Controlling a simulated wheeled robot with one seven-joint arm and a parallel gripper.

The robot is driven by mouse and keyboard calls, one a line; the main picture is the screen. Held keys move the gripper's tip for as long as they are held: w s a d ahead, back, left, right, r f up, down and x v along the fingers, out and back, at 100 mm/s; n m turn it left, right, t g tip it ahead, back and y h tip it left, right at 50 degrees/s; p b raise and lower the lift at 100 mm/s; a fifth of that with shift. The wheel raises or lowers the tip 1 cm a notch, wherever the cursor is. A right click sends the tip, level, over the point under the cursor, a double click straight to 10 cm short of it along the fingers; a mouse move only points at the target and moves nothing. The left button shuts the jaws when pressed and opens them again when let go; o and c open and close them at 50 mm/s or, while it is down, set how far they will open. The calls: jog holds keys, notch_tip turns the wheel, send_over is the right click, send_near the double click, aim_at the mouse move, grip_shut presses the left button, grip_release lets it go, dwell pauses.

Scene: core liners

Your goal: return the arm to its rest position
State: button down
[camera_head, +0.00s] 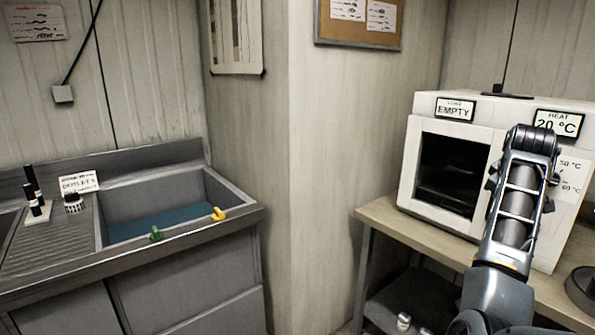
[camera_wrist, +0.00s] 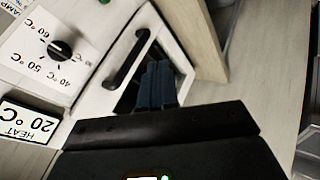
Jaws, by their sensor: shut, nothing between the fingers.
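My arm (camera_head: 517,205) is raised at the right in the head view, in front of the white oven (camera_head: 429,165). Its upper joint reaches the height of the oven's heat sign. I cannot make out my gripper in the head view. In the wrist view, my gripper (camera_wrist: 158,85) shows as two dark fingers pressed together, with nothing between them. The fingers overlap the oven's door near its black handle (camera_wrist: 126,57) in the picture. I cannot tell whether they touch it.
The oven's dial (camera_wrist: 60,50) and heat sign (camera_wrist: 28,122), reading 20 °C, are close to the wrist. The oven stands on a wooden table (camera_head: 378,215). A round dark object (camera_head: 580,288) lies at right. A metal sink (camera_head: 225,196) stands left, beyond a wall corner.

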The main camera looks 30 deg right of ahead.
jog(key=s+a+f+n+t, duration=0.2)
jog(key=a+f+t, duration=0.1)
jog(key=a+f, duration=0.95)
jog(key=s+a+f+n+t, duration=0.3)
jog(key=a+f, duration=0.6)
jog(key=a, duration=0.7)
jog(key=s+a+t+y+b, duration=0.1)
jog(key=s+a+t+y, duration=0.1)
jog(key=s+a, duration=0.55)
jog(key=s+a+t+y, duration=0.2)
jog(key=s+a, duration=0.2)
jog(key=a, duration=0.6)
jog(key=s+a+r+m+t+y, duration=0.1)
jog(key=s+a+r+m+y, duration=0.1)
jog(key=s+a+r, duration=0.6)
jog(key=s+y, duration=0.1)
jog(key=s, duration=0.2)
jog(key=shift+a+r+y, duration=0.3)
jog(key=shift+a, duration=0.1)
